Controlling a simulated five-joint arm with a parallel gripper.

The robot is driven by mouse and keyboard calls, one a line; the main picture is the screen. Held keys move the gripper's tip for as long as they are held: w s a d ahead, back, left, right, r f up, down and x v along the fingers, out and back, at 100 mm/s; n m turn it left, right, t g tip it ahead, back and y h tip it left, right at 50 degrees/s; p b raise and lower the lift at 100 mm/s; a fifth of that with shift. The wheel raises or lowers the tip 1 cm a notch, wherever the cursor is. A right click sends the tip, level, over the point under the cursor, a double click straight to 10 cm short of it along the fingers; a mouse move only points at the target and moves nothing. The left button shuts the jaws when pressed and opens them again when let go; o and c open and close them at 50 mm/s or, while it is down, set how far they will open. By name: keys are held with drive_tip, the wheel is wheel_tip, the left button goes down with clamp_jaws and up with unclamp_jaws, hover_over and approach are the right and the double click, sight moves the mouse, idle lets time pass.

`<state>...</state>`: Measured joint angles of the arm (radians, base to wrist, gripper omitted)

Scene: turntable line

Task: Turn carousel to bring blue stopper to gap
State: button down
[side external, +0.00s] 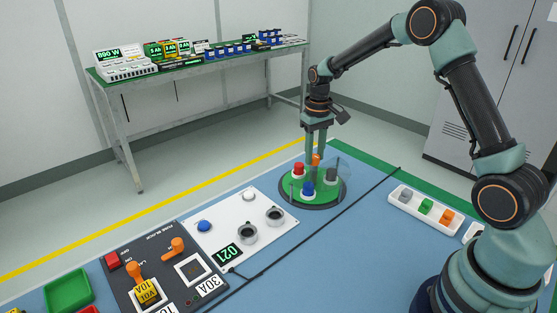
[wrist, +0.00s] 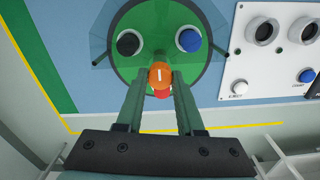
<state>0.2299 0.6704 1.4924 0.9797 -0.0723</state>
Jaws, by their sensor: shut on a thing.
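The carousel is a round green disc (side external: 318,192) on a dark base at the far end of the blue table; its green top (wrist: 160,22) also shows in the wrist view. The blue stopper (side external: 308,188) stands upright at its near side, and in the wrist view (wrist: 189,40) at the upper right. A red stopper (side external: 298,170) and a dark grey stopper (side external: 331,175) stand on it too. My gripper (wrist: 160,77) is shut on the orange central knob (wrist: 160,72), which partly hides the red stopper in the wrist view.
A clear guard (side external: 344,168) stands at the carousel's edge; where its gap lies is hard to tell. A white panel (side external: 250,211) with buttons and two round sockets lies beside it. A white tray (side external: 424,213) of small blocks is at right.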

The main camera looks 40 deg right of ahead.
drive_tip(key=shift+d+r+m, duration=0.1)
drive_tip(key=shift+m, duration=11.9)
drive_tip(key=c, duration=0.5)
unclamp_jaws()
